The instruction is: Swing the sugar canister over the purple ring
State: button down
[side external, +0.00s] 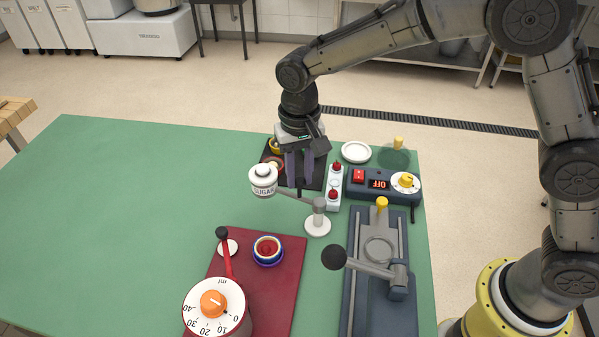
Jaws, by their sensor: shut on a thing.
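The white sugar canister (263,182), lettered SUGAR, hangs at the left end of a grey swing arm (291,196). The arm pivots on a short post with a round white base (318,226). My gripper (299,184) points down with its fingers shut on the swing arm, between canister and post; the exact grip point is small and dark.
A blue-rimmed bowl (267,250) with red contents sits on a red board (284,278), near a dial (212,304) with a red lever. The green table's left is clear.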

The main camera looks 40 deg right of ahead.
jog(key=shift+a+n, duration=0.1)
jog(key=shift+n, duration=0.2)
jog(key=shift+s+a+r+n, duration=0.1)
jog(key=shift+s+a+n, duration=0.4)
jog(key=shift+n, duration=1.45)
jog(key=shift+s+a+f+n, duration=0.1)
jog(key=shift+s+a+n, duration=0.15)
jog(key=shift+s+n, duration=1.2)
jog(key=shift+s+a+r+n, duration=0.1)
jog(key=shift+a+n, duration=0.25)
jog(key=shift+n, duration=2.15)
jog(key=c, duration=0.7)
grip_release()
jog(key=shift+o, duration=0.2)
notch_tip(320, 180, up, 14)
